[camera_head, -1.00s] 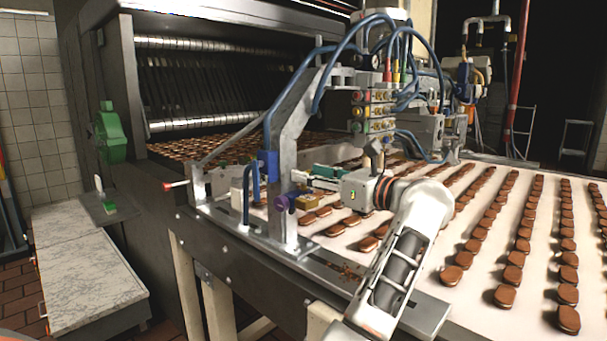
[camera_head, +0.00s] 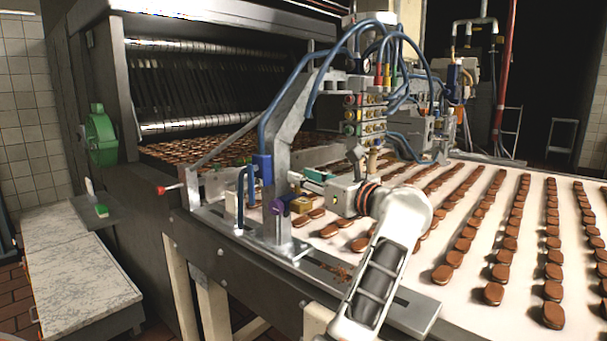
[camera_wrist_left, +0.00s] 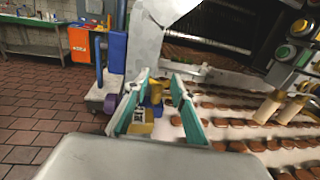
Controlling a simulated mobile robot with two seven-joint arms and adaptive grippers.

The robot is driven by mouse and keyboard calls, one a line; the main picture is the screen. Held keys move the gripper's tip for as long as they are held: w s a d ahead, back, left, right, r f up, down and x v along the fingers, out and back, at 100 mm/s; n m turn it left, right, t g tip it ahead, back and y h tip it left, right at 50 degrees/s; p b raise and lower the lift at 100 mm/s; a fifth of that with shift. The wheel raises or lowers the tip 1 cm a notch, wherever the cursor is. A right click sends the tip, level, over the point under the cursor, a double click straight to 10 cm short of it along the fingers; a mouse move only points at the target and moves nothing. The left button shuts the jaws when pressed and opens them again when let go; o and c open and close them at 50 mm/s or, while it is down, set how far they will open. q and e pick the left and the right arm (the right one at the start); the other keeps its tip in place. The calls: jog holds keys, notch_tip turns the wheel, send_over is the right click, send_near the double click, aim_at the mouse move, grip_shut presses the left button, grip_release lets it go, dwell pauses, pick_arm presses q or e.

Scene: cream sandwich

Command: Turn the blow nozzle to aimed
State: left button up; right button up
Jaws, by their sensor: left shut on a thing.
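The blow nozzle looks to be the small brass-yellow piece (camera_head: 300,205) low on the grey upright bracket (camera_head: 276,165), above the belt edge. In the left wrist view, brass-yellow parts (camera_wrist_left: 155,96) show between the green-padded fingers. My left gripper (camera_head: 306,187) reaches in from the right of the bracket, its fingers pointing left toward it. In the left wrist view my left gripper (camera_wrist_left: 160,82) is closed about the brass part, with a gap showing between the pads nearer the palm. The fingers partly hide the nozzle, and its exact aim cannot be told. My right gripper is not in view.
Rows of brown biscuits (camera_head: 465,245) lie on the white belt (camera_head: 415,270) under my arm. Blue hoses (camera_head: 325,65) and a valve block (camera_head: 365,115) stand close above the gripper. A purple knob (camera_head: 277,207) sits beside the nozzle. A red-tipped rod (camera_head: 168,189) sticks out left.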

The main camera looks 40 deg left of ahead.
pick_arm(q)
jog(key=shift+s+a+m+t+h+p, duration=0.15)
jog(key=shift+m+t+h+p, duration=0.35)
jog(key=shift+m+t, duration=0.5)
jog(key=shift+s+m+t+h+p, duration=0.2)
jog(key=shift+m+t+h+p, duration=0.3)
jog(key=shift+t, duration=0.8)
jog(key=o, duration=1.1)
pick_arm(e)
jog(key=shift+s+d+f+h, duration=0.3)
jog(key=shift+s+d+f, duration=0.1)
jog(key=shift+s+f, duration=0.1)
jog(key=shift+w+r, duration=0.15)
